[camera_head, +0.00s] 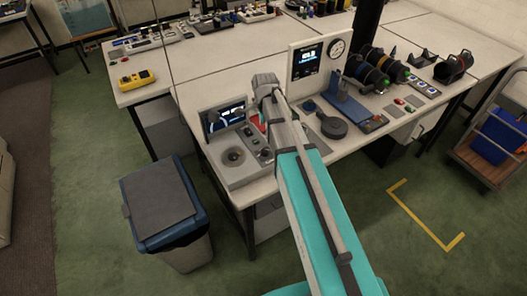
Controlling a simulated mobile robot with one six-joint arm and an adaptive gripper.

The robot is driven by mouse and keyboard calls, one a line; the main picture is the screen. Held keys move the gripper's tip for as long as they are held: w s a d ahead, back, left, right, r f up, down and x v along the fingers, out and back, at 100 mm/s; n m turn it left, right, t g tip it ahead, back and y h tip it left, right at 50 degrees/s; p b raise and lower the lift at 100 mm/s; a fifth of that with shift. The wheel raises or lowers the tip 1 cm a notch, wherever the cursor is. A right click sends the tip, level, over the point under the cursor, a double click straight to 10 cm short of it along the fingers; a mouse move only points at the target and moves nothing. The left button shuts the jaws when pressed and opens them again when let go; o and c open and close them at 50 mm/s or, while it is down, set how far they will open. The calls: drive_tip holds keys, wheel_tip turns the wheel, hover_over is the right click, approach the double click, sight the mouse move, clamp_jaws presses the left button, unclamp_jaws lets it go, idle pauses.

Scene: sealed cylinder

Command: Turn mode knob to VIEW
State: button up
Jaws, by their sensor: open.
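A grey control console (233,170) stands at the front left corner of the white workbench. It has a small lit screen (224,117), a dark round dial or recess (233,156) and several small controls (248,131) along its right side. Which of these is the mode knob, and its setting, are too small to tell. My arm reaches up from the bottom of the view. My gripper (262,112) is at its far end, by the console's upper right side, open and mostly hidden by the arm. I cannot tell whether it touches anything.
Right of my arm are a blue fixture (341,104), a dark round part (333,127) and an upright panel with a display (307,60). Black cylindrical units (372,75) stand farther right. A lidded bin (160,210) stands on the floor before the bench. A yellow device (136,80) lies back left.

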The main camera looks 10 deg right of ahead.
sight(264, 151)
drive_tip(key=shift+f+b, duration=6.35)
drive_tip(key=shift+f, duration=0.2)
clamp_jaws()
